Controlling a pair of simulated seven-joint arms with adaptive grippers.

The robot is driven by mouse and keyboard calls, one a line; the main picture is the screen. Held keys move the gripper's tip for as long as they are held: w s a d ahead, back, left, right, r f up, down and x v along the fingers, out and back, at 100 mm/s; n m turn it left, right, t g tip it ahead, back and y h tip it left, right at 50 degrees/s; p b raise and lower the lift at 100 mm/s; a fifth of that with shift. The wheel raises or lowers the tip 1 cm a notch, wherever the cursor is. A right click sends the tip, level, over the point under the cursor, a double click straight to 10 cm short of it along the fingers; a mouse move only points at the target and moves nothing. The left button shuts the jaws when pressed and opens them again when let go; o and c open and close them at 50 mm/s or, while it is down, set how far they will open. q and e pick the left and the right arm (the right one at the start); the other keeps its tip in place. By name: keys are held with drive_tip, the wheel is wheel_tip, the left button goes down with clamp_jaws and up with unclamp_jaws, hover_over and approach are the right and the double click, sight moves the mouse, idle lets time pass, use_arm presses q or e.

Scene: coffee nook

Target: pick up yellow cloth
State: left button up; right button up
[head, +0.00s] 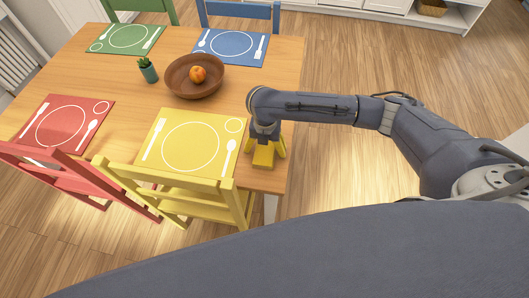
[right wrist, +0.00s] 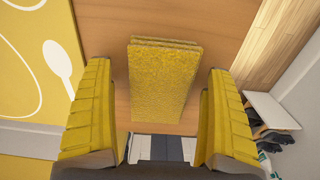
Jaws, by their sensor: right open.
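The yellow cloth (right wrist: 163,80) lies folded on the wooden table in the right wrist view. In the head view the cloth (head: 264,156) shows at the table's right edge, beside the yellow placemat. My right gripper (head: 265,152) points down over it. In the right wrist view the right gripper (right wrist: 160,110) is open, with one yellow finger on each side of the cloth and a gap to both. The cloth is not held. My left gripper is not in view.
The yellow placemat (head: 190,143) lies just left of the cloth, with a yellow chair (head: 170,190) in front. A wooden bowl (head: 178,88) with an orange fruit (head: 198,74) and a small potted plant (head: 148,70) stand farther back. Bare table lies behind the cloth.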

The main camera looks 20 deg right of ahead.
sight(265, 148)
drive_tip(key=shift+f, duration=0.25)
drive_tip(key=c, duration=1.2)
drive_tip(key=shift+o, duration=0.2)
drive_tip(key=shift+r, duration=0.2)
wheel_tip(265, 148, up, 20)
drive_tip(key=shift+f, duration=0.15)
